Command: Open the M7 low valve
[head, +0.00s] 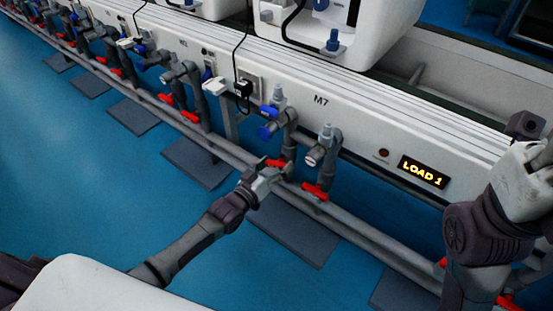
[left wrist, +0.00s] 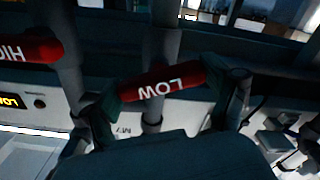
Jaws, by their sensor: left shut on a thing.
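The M7 low valve has a red handle (head: 276,163) marked LOW on the pipe under the M7 panel. In the left wrist view the LOW handle (left wrist: 162,82) lies crosswise to its grey pipe, slightly tilted. My left gripper (head: 270,177) is shut on this handle; in the left wrist view its fingers (left wrist: 172,92) are at the handle's two ends. Beside it is the red high valve handle (head: 315,191), also seen in the left wrist view (left wrist: 28,50), partly cut off. My right arm stands at the right edge; its fingers are not visible.
The M7 panel (head: 350,125) with a LOAD 1 display (head: 423,171) runs behind the valves. A long grey pipe (head: 350,223) passes low in front. More red-handled valves (head: 167,98) stand in a row at left. Blue floor (head: 60,160) is open in front.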

